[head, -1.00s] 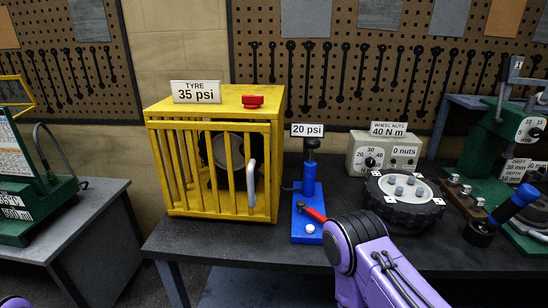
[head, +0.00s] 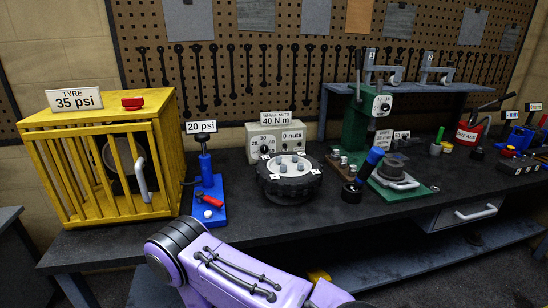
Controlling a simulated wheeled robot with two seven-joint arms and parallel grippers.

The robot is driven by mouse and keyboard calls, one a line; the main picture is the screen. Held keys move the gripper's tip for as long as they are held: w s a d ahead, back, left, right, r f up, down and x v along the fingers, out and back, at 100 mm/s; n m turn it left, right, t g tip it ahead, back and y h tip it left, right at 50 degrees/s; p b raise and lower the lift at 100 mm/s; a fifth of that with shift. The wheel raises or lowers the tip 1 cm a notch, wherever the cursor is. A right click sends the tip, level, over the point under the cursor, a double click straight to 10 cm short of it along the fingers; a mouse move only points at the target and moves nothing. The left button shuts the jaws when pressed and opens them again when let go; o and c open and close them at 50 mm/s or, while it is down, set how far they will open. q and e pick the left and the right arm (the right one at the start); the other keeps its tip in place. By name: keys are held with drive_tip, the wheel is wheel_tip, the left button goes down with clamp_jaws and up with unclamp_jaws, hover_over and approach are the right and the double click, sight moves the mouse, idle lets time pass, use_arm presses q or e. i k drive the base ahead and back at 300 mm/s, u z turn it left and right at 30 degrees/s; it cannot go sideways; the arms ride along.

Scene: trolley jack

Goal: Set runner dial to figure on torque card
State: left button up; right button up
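The torque card (head: 279,116) reads "WHEEL NUTS 40 N m" and stands on top of a grey box (head: 251,133) at the back of the bench. The box's front has a black dial knob (head: 264,150) on a white scale; its pointer is too small to read. Beside it a white label (head: 292,136) reads "0 nuts". A dark round wheel with several grey nuts (head: 289,190) lies in front of the box and comes close to the dial. A purple link of one of my arms fills the lower middle. Neither gripper shows in the view.
A yellow cage (head: 62,185) stands at left, with a blue pump (head: 207,185) beside it. A green press (head: 357,122) and a blue-handled tool (head: 372,160) stand to the right. The bench's front strip (head: 290,228) is mostly clear. A drawer (head: 450,219) hangs below.

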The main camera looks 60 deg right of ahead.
sight(264, 150)
drive_tip(key=z, duration=0.05)
drive_tip(key=k, duration=0.25)
drive_tip(key=z, duration=1.3)
